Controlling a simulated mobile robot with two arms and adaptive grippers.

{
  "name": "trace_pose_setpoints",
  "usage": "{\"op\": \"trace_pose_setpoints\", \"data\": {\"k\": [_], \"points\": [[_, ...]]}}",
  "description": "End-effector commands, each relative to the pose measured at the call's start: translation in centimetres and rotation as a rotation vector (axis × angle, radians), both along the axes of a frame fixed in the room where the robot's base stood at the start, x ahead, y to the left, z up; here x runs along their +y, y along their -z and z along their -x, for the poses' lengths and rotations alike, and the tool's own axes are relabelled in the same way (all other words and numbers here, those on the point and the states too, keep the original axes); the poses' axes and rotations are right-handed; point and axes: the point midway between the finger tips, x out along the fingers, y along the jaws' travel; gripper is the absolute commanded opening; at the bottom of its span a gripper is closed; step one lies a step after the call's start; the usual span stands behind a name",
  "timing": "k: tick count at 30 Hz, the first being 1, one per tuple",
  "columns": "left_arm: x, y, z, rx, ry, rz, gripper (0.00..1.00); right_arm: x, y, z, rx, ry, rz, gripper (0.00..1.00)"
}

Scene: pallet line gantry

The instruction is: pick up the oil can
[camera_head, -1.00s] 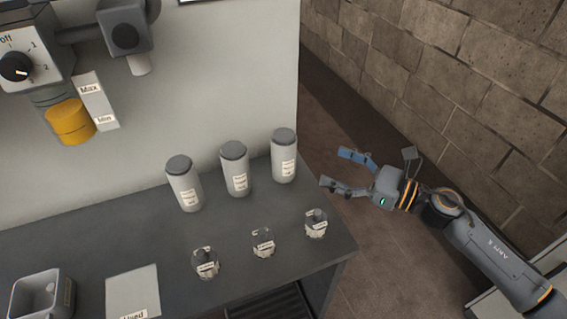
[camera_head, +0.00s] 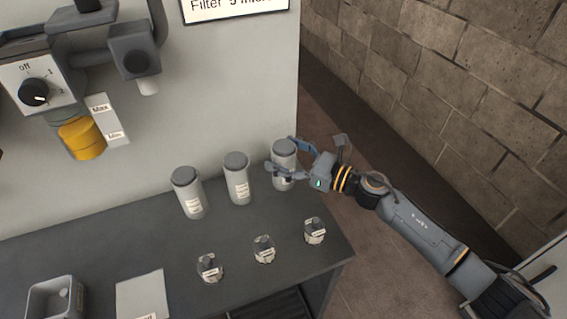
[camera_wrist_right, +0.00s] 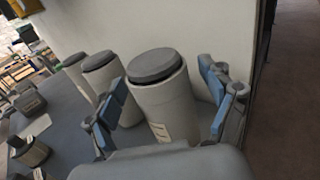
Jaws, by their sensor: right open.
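Three light grey canisters with dark lids stand upright on the bench: a left one (camera_head: 189,197), a middle one (camera_head: 237,183) and a right one (camera_head: 283,153). Their labels are too small to read, so I cannot tell which is the oil can. My right gripper (camera_head: 281,155) is open at the right canister, with a finger on each side. In the right wrist view this canister (camera_wrist_right: 163,103) stands between the open blue-padded fingers; contact is not clear. My left gripper is out of view.
Several small labelled jars, such as the right one (camera_head: 314,231), stand along the front of the dark bench (camera_head: 215,228). A grey box (camera_head: 38,303) and a pale plate (camera_head: 141,294) lie at left. A wall unit with a yellow cup (camera_head: 82,139) hangs above.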

Motion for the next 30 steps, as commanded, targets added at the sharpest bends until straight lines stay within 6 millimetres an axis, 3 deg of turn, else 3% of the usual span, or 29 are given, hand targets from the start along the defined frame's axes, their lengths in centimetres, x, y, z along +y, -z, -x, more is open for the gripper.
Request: {"op": "trace_pose_setpoints", "data": {"k": [7,15,18,30], "points": [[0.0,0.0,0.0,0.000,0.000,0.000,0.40,0.1,0.0,-0.1,-0.001,0.001,0.001,0.80],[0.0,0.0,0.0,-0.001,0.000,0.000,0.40,0.0,0.0,-0.1,-0.001,0.001,0.001,0.25],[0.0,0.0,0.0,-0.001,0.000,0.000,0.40,0.1,-0.1,-0.1,-0.002,0.001,-0.001,0.10],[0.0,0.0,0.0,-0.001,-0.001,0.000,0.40,0.0,-1.2,-0.2,-0.006,0.000,0.001,0.09]]}}
